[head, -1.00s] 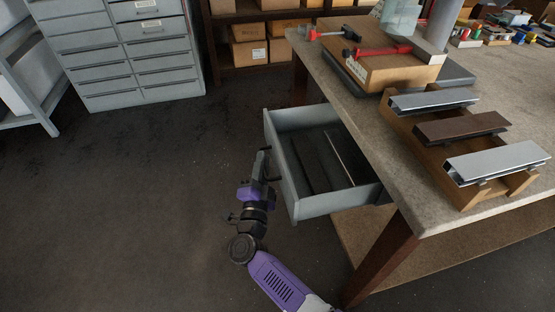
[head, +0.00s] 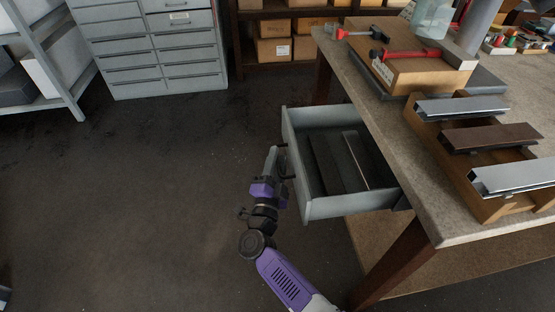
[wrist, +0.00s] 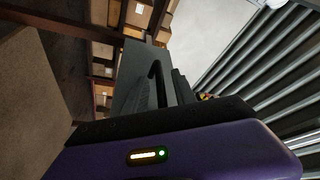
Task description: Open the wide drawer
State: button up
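The wide drawer (head: 350,207) is pulled well out from under the workbench, and its inside shows. Dark strips lie in it, with one thin light strip. The drawer's dark handle (head: 286,162) is on its left-facing front. My gripper (head: 274,160) is at this handle, outside the drawer front. In the wrist view the black curved handle (wrist: 158,82) shows close between the dark grey fingers of my gripper (wrist: 160,88). Whether the fingers press on the handle is hard to see there.
The workbench (head: 395,150) carries a wooden rack (head: 490,208) with metal profiles and a box with red clamps (head: 400,54). A grey drawer cabinet (head: 130,70) and a shelf of cardboard boxes (head: 274,50) stand behind. The floor left of the drawer is clear.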

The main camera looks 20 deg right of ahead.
jog(key=v, duration=0.7)
jog(key=shift+s+a, duration=0.2)
jog(key=shift+s, duration=0.15)
jog(key=shift+f, duration=0.1)
